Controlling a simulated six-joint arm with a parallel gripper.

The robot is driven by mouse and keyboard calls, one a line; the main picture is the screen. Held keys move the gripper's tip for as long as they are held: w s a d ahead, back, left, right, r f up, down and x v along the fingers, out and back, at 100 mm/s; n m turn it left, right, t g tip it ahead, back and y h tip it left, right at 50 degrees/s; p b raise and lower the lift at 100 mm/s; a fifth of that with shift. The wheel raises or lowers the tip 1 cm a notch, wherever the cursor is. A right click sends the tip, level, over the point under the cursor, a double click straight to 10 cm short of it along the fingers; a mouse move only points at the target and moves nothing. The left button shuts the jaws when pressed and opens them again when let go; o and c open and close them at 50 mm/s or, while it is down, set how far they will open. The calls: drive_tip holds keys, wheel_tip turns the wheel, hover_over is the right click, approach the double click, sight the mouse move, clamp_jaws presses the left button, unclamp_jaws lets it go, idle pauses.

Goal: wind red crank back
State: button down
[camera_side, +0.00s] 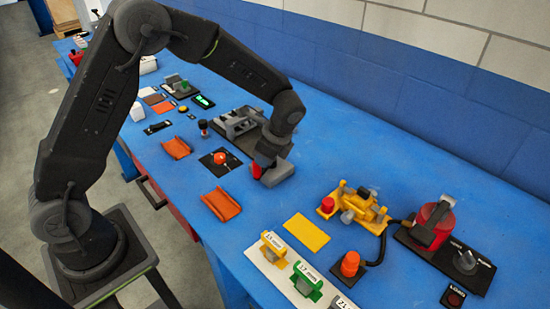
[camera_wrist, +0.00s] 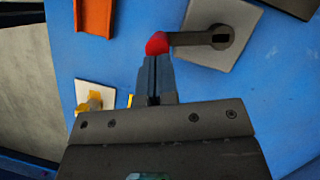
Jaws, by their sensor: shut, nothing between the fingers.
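The red crank shows in the wrist view as a red knob (camera_wrist: 157,44) at the end of a dark crank arm (camera_wrist: 200,39). The arm points left from its pivot on a grey block (camera_wrist: 235,50). My gripper (camera_wrist: 154,62) is shut and empty, its fingertips right at the near side of the red knob. I cannot tell whether they touch it. In the side view the red knob (camera_side: 257,170) shows at the left of the grey block (camera_side: 280,174), beneath my wrist. My fingertips are hard to make out there.
A black plate with an orange-red knob (camera_side: 221,158) and two orange trays (camera_side: 221,204) lie left of the crank. A yellow device (camera_side: 355,208) and a red drum (camera_side: 435,222) stand to the right. A dark fixture (camera_side: 240,124) stands behind. Blue tabletop is bare around the crank's right side.

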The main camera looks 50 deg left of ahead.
drive_tip(key=shift+s+a+m, duration=0.35)
drive_tip(key=shift+a+m, duration=0.15)
drive_tip(key=shift+a, duration=0.15)
drive_tip(key=shift+f, duration=0.1)
idle(0.4)
